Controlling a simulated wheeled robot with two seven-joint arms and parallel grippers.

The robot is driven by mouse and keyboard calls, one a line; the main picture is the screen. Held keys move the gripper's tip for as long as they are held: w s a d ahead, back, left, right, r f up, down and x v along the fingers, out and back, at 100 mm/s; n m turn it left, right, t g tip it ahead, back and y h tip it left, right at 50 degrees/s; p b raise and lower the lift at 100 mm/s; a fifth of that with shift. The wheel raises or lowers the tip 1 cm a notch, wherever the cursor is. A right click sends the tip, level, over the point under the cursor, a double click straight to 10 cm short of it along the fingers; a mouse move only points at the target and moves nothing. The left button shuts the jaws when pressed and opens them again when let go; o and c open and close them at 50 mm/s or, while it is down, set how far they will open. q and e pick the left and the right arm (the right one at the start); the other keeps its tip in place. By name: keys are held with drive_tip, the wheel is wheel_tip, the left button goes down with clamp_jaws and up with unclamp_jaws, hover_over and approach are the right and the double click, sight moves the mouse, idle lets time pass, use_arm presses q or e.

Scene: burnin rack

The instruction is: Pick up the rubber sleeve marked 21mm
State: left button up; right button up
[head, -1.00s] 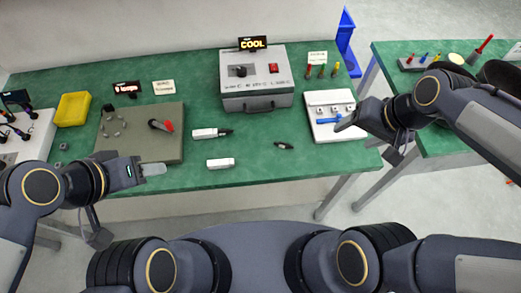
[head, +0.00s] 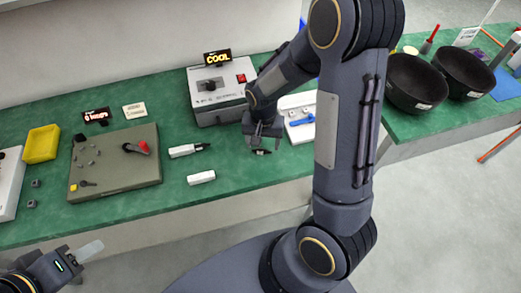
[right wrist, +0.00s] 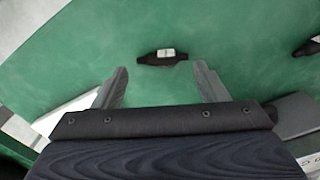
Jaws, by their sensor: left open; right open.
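A small black sleeve (right wrist: 162,57) with a white label lies on the green bench; its print is too small to read. In the right wrist view it lies just beyond the gap between the fingertips of my right gripper (right wrist: 161,70), apart from both. In the head view the sleeve (head: 262,152) shows partly, under my right gripper (head: 262,146), which is open and empty above the bench. My left gripper (head: 88,251) is open and empty in front of the bench's near edge, at lower left.
Two white-bodied items (head: 183,150) (head: 201,178) lie left of the sleeve. A grey box with a COOL sign (head: 217,57) stands behind. A white tray with a blue part (head: 301,121) is to the right, partly hidden by my arm. Black bowls (head: 417,84) stand on the right bench.

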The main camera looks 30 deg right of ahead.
sight(262, 151)
wheel_tip(262, 151, down, 2)
drive_tip(key=shift+f, duration=0.2)
drive_tip(key=c, duration=0.8)
